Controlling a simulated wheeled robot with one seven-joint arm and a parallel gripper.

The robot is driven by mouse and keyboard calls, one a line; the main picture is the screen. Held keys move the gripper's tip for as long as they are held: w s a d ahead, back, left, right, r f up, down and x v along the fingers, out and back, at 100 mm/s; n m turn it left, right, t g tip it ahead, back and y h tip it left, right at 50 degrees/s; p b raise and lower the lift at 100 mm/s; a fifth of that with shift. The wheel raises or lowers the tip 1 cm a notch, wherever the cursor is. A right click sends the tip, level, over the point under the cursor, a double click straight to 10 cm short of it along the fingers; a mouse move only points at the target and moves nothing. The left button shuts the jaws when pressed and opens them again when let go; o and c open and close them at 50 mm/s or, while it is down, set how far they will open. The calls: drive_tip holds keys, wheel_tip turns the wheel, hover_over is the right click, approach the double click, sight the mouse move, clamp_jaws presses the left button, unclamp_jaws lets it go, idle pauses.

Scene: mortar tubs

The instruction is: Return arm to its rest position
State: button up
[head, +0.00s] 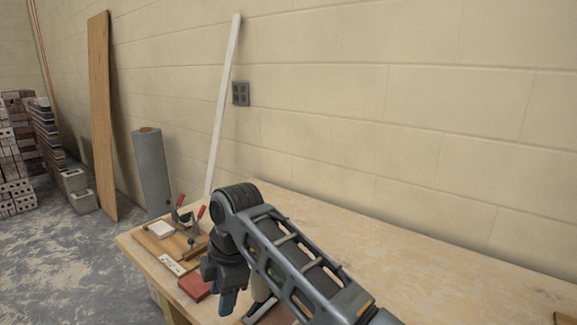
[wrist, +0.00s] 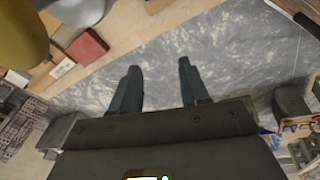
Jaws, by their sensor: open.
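My gripper (wrist: 158,88) shows in the wrist view with its two blue-grey fingers spread apart and nothing between them. Beyond the fingers is the grey floor past the table's edge. In the head view my arm reaches over the wooden table (head: 400,255) from the lower right. It bends at the elbow, and my gripper (head: 228,302) hangs low near the table's front edge, partly hidden by the arm. A red block (head: 195,286) lies just left of it; the block (wrist: 88,47) also shows at the upper left of the wrist view.
A wooden board with red-handled clamps (head: 185,240) lies at the table's left end. A grey roll (head: 151,172), a tall plank (head: 101,115) and a white strip (head: 223,105) stand by the wall. Brick stacks (head: 15,170) are far left. The table's back right is mostly clear.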

drive_tip(key=s+a+f+m+y+b, duration=0.1)
drive_tip(key=s+f+m+y, duration=0.3)
drive_tip(key=f, duration=0.6)
drive_tip(key=s+d+f+m+t+b, duration=0.25)
drive_tip(key=s+d+f+m, duration=0.3)
drive_tip(key=s, duration=0.35)
drive_tip(key=s+d+f+m+t+b, duration=0.1)
drive_tip(key=s+d+f+m+t, duration=0.3)
drive_tip(key=s+f, duration=0.35)
drive_tip(key=s+d+r+m+t+h+b, duration=0.1)
drive_tip(key=s+d+r+m+t+h, duration=0.2)
drive_tip(key=s+d, duration=0.5)
drive_tip(key=s+d+r+m+t+h+b, duration=0.1)
drive_tip(key=s+d+m+t, duration=0.1)
drive_tip(key=s+d+m, duration=0.5)
drive_tip(key=s+d+r+t+h+b, duration=0.2)
drive_tip(key=s+d+r+t, duration=0.1)
drive_tip(key=s+d+r, duration=0.8)
drive_tip(key=shift+s+r+m+h, duration=0.35)
drive_tip(key=shift+s+r, duration=0.15)
drive_tip(key=shift+r, duration=0.35)
